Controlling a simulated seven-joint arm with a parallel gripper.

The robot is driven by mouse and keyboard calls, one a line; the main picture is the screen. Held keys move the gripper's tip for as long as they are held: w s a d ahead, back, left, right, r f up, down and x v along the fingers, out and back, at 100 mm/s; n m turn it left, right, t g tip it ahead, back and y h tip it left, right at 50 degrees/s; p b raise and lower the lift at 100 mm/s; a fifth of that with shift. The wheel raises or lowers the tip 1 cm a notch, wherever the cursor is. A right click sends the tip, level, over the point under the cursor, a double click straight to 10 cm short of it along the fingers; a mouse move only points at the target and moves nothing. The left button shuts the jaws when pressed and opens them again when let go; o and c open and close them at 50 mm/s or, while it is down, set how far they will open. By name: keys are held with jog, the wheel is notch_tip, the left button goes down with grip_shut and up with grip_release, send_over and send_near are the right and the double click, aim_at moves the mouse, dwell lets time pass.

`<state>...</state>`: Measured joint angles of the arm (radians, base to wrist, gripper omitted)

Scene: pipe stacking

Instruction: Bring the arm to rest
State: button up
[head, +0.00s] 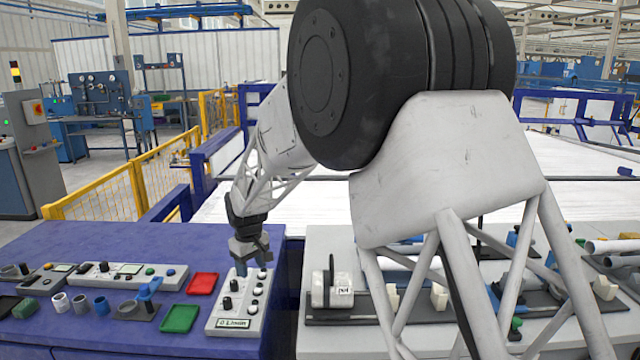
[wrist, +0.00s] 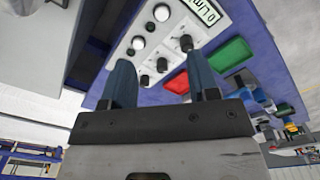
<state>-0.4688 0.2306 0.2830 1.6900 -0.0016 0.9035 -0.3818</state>
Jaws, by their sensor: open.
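My arm reaches across the head view, its large links covering the centre and right. My gripper (head: 252,268) hangs pointing down over the grey control panel (head: 238,314) with several black and white knobs and a small display. In the wrist view my gripper (wrist: 159,62) shows two blue fingers spread apart with nothing between them. The same panel (wrist: 150,62) lies beyond the fingertips. I cannot tell whether the fingertips touch it.
A red tray (head: 202,284) and a green tray (head: 180,319) lie left of the panel on the blue table (head: 120,244). Small cups and other control boxes are farther left. A second bench (head: 330,338) with fixtures and pipes stands right, partly hidden by my arm.

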jog(key=s+d+r+m, duration=0.2)
jog(key=s+d+r, duration=0.35)
jog(key=d, duration=0.25)
jog(key=s+d+r+m+t, duration=0.1)
jog(key=s+d+r, duration=0.3)
jog(key=s+d, duration=0.35)
jog(key=s+d+r+m, duration=0.2)
jog(key=s+d+r, duration=0.3)
jog(key=d, duration=0.4)
jog(key=s+d+m, duration=0.1)
jog(key=s+d, duration=0.3)
jog(key=s, duration=0.4)
jog(key=s+d+f+m, duration=0.1)
jog(key=s+d, duration=0.3)
jog(key=s, duration=0.5)
jog(key=s+d+f+m+t, duration=0.1)
jog(key=s+d+m, duration=0.2)
jog(key=s, duration=0.6)
jog(key=shift+d, duration=1.05)
jog(key=shift+w, duration=0.15)
